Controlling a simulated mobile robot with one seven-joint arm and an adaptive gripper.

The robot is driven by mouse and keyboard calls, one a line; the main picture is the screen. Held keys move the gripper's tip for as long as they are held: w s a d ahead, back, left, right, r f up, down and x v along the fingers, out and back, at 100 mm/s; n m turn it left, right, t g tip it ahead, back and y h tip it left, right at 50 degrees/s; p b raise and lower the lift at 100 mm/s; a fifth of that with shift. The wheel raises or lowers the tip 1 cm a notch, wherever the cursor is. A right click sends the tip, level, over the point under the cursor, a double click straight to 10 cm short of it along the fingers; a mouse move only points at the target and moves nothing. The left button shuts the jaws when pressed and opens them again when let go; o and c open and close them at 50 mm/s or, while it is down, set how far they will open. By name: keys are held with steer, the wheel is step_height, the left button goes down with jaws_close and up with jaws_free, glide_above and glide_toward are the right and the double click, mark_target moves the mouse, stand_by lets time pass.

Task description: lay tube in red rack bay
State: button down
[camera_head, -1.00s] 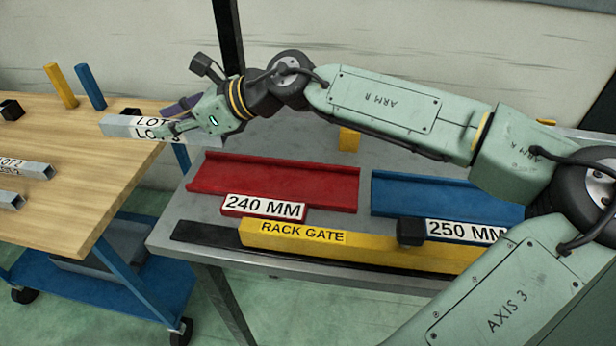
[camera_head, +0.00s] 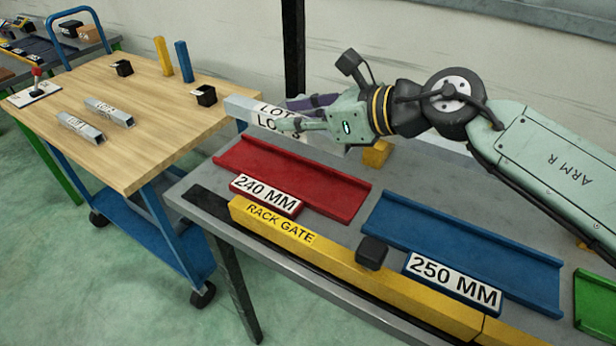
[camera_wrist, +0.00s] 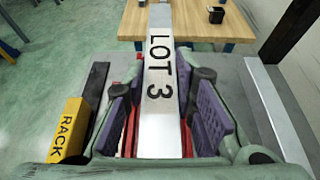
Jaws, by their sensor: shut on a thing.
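My gripper (camera_head: 312,115) is shut on a square silver tube (camera_head: 245,108) labelled LOT 3. In the wrist view the tube (camera_wrist: 158,65) runs lengthwise between the purple finger pads and reaches out toward the wooden cart. In the head view the tube is held above the far left edge of the red rack bay (camera_head: 335,198), apart from it. The red bay is an empty shallow tray labelled 240 MM. In the wrist view only slivers of red show beneath the gripper.
A yellow rack gate (camera_head: 350,285) runs along the front of the bays. A blue bay (camera_head: 480,245) labelled 250 MM and a green bay (camera_head: 596,305) lie to the right. Two other tubes rest on the wooden cart (camera_head: 150,145). A dark post (camera_head: 293,45) stands behind the bench.

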mark_target(300, 180)
steer(key=shift+s+d+f, duration=0.1)
steer(key=shift+f, duration=0.05)
step_height(300, 180, down, 9)
steer(key=p, duration=0.2)
steer(key=shift+f+p, duration=0.1)
steer(key=shift+p, duration=0.25)
steer(key=shift+f, duration=0.2)
steer(key=shift+f, duration=0.2)
steer(key=c, duration=1.6)
jaws_free()
steer(key=shift+r, duration=0.1)
